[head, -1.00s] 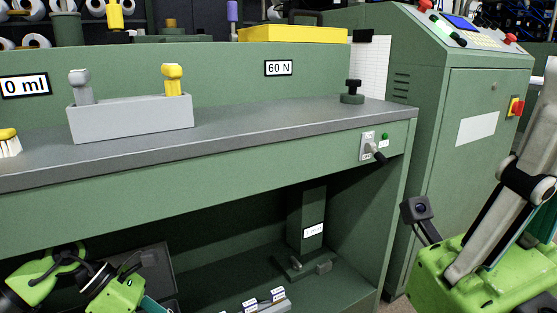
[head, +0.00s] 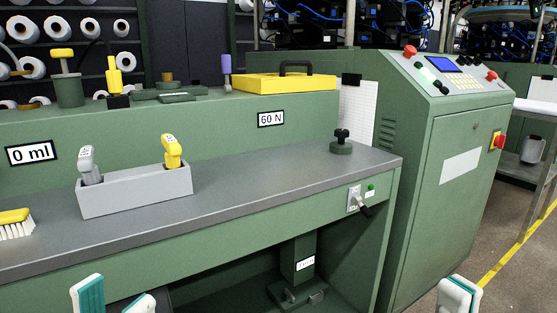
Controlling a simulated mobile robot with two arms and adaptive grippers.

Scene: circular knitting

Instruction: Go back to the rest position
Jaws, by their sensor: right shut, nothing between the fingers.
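My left gripper (head: 114,297) shows at the bottom left of the head view. Its two pale fingertips with teal pads stand apart with nothing seen between them, in front of the green bench. My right gripper (head: 459,293) shows at the bottom right, in front of the lower cabinet and the floor. Its fingertips are together and hold nothing. Both grippers are apart from the bench, and the arms behind them are below the picture edge.
The green bench (head: 230,245) bears a grey holder (head: 135,192) with a grey and a yellow-handled tool, a brush (head: 14,224) and a black knob (head: 342,141). A control cabinet (head: 445,190) stands right.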

